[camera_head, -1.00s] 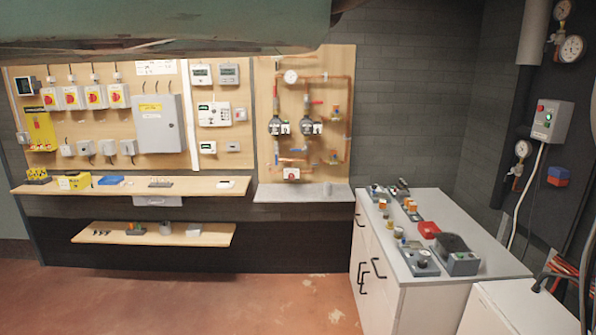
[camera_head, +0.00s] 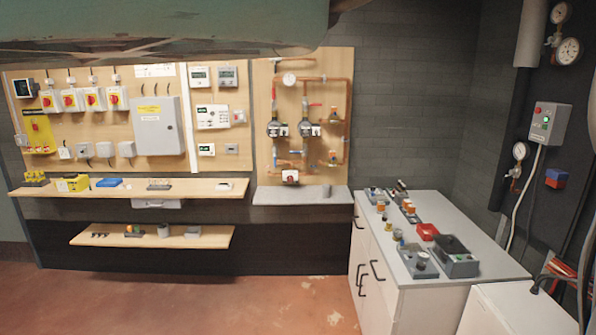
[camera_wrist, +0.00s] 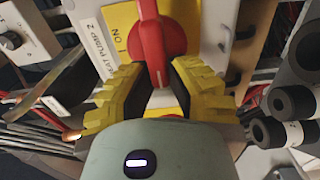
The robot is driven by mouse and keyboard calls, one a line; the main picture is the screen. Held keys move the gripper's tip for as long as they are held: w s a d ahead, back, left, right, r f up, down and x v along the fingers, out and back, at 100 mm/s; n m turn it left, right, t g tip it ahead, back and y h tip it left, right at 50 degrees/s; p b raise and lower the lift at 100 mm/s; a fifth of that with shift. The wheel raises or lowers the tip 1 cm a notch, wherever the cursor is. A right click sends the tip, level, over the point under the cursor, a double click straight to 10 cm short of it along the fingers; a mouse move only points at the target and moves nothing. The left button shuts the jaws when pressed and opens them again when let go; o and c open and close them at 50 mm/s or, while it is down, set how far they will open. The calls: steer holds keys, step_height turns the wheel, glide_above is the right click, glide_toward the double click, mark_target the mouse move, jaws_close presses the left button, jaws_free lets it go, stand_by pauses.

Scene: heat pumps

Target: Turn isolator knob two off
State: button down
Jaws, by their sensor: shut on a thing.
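In the wrist view, a red isolator knob (camera_wrist: 159,40) sits on a yellow plate (camera_wrist: 122,22) marked ON. A white label (camera_wrist: 82,50) beside it, partly cut off, reads "EAT PUMP 2". My gripper (camera_wrist: 158,78) has its yellow ribbed fingers on either side of the knob's red handle and is shut on it. The handle runs nearly upright in this view, and its top is cut off by the frame edge. My gripper does not show in the head view.
In the wrist view, dark cylindrical parts (camera_wrist: 290,102) lie close on the right and cables (camera_wrist: 35,142) run at lower left. The head view shows a wall board with several red-knobbed isolators (camera_head: 94,99), a shelf (camera_head: 120,189) and a cabinet top (camera_head: 412,275) with devices.

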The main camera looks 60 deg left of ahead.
steer(key=shift+f, duration=0.15)
steer(key=c, duration=0.9)
jaws_free()
steer(key=v, duration=1.2)
